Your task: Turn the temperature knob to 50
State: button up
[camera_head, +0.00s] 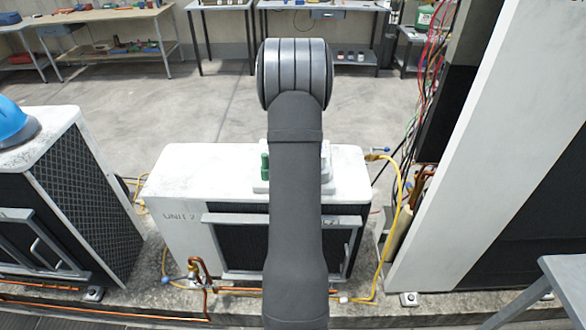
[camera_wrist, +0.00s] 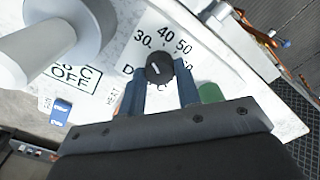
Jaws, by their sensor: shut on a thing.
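The temperature knob (camera_wrist: 160,68) is round and black with a short white mark on its face. It stands on a white panel (camera_wrist: 132,55) with the numbers 30, 40 and 50 printed around its far side. The mark slants from lower left to upper right; I cannot tell exactly which number it points to. My gripper (camera_wrist: 161,78) has its two blue fingers on either side of the knob and is shut on it. In the head view my arm hides the knob and gripper, above the condenser marked UNIT 2 (camera_head: 180,216).
In the wrist view, a large white rounded part (camera_wrist: 75,35) stands left, beside an OFF label. A blue switch (camera_wrist: 61,111) and a green part (camera_wrist: 210,93) are close by. Yellow hose (camera_head: 399,210) and a tall white cabinet (camera_head: 480,150) are at right.

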jog(key=m, duration=1.2)
jog(key=shift+d+m, duration=0.1)
jog(key=shift+m, duration=2.1)
jog(key=o, duration=1)
